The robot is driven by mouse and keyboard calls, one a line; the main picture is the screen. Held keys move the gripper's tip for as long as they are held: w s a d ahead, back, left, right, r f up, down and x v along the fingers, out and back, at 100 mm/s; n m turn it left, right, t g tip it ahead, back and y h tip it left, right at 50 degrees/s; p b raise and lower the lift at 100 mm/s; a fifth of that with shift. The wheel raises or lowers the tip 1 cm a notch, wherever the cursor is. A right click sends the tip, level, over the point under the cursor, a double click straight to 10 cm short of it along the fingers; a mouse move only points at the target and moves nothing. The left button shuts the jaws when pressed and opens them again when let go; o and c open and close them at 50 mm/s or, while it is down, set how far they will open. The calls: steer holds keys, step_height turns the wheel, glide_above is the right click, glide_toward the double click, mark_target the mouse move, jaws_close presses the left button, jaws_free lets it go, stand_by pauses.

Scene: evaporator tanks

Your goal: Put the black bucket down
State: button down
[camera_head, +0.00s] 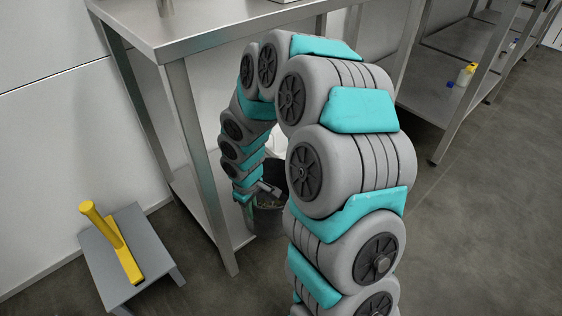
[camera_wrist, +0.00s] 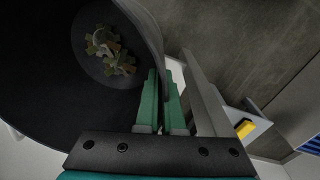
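The black bucket (camera_head: 268,222) is in the head view, partly hidden behind my arm, beside the front leg of the metal table. In the wrist view the bucket (camera_wrist: 45,110) fills the left side, with several small greenish and brown pieces at its bottom. My gripper (camera_wrist: 163,88) has its green fingers on either side of the bucket's wall at the rim and is shut on it. In the head view my gripper (camera_head: 250,200) is low, at the bucket's rim, mostly hidden by my arm. I cannot tell whether the bucket touches the floor.
A metal table (camera_head: 205,35) stands close behind my arm, its leg (camera_head: 200,165) near the bucket. A grey stool (camera_head: 107,272) holds a yellow object with an upright handle (camera_head: 103,225) at the left. Metal shelving (camera_head: 450,85) stands at the right. Floor is clear at the right.

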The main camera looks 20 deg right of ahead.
steer(key=s+r+n+b, duration=0.1)
steer(key=s+n+b, duration=0.1)
steer(key=s+n, duration=0.25)
steer(key=w+a+f, duration=0.1)
steer(key=w+a, duration=0.2)
steer(key=w, duration=1.1)
steer(key=shift+w+f, duration=0.25)
steer(key=shift+w, duration=0.1)
steer(key=shift+w+a+f, duration=0.1)
steer(key=shift+f, duration=1.8)
steer(key=c, duration=1)
jaws_free()
steer(key=shift+c, duration=0.2)
step_height(320, 180, up, 8)
steer(key=shift+s+a+p, duration=0.15)
steer(key=shift+s+p, duration=0.05)
steer(key=shift+p, duration=0.15)
steer(key=shift+f, duration=0.1)
